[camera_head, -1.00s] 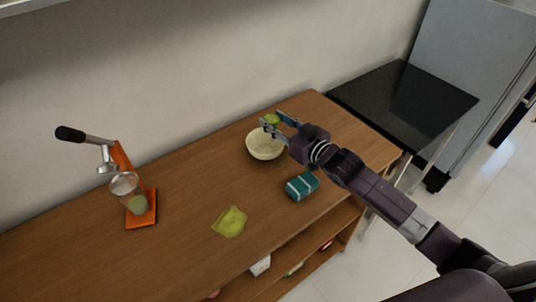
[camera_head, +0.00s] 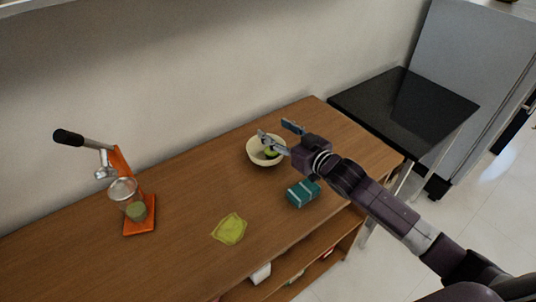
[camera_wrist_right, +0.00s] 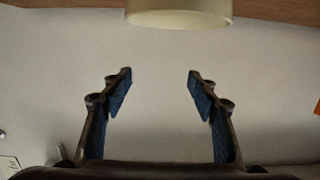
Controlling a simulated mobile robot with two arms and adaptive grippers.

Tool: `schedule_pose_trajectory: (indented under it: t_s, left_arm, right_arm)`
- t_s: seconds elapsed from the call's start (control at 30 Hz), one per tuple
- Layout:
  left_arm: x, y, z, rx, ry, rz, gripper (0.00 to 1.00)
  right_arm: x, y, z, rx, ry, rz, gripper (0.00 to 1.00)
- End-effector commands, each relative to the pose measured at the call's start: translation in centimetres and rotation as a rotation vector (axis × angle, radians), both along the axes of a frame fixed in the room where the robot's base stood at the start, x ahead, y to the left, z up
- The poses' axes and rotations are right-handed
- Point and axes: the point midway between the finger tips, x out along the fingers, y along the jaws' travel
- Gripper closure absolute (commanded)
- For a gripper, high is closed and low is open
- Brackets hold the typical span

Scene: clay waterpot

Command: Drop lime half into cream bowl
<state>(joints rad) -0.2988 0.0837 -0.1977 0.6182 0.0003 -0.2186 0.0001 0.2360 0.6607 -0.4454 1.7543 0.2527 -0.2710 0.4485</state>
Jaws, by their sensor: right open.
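The cream bowl (camera_head: 255,158) stands on the wooden counter near its back right part. The green lime half (camera_head: 271,154) shows inside the bowl, partly hidden by my gripper finger. My right gripper (camera_head: 277,131) is open and empty above the bowl's rim in the head view, its fingers spread apart. In the right wrist view my right gripper (camera_wrist_right: 157,85) shows two separated fingers with nothing between them. The bowl's side (camera_wrist_right: 178,13) shows at the top of that view. My left gripper is not in view.
An orange-based juicer (camera_head: 139,225) with a glass stands at the left of the counter (camera_head: 180,200). A yellow-green cloth-like item (camera_head: 229,229) lies at the front, and a teal box (camera_head: 303,193) sits below my right arm. A black-topped table (camera_head: 400,105) is at the right.

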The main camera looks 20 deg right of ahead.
Motion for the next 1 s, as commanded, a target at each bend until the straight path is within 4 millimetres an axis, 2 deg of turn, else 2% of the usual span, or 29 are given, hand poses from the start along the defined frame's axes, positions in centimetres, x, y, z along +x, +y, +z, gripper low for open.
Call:
schedule_pose_trajectory:
  t_s: [0.4, 0.6, 0.8, 1.0]
  left_arm:
    - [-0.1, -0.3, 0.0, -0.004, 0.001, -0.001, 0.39]
    - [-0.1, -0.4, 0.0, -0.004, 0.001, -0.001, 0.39]
    - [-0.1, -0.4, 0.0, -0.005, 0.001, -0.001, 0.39]
    - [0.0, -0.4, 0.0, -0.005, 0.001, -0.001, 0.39]
  right_arm:
    - [-6.6, -2.4, 0.9, -0.001, 0.004, 0.000, 0.46]
    - [-9.2, -3.3, 1.3, -0.001, 0.003, 0.000, 0.46]
    - [-10.4, -3.8, 1.6, -0.001, 0.001, 0.000, 0.46]
    - [-10.7, -3.8, 1.7, -0.001, 0.000, 0.000, 0.46]
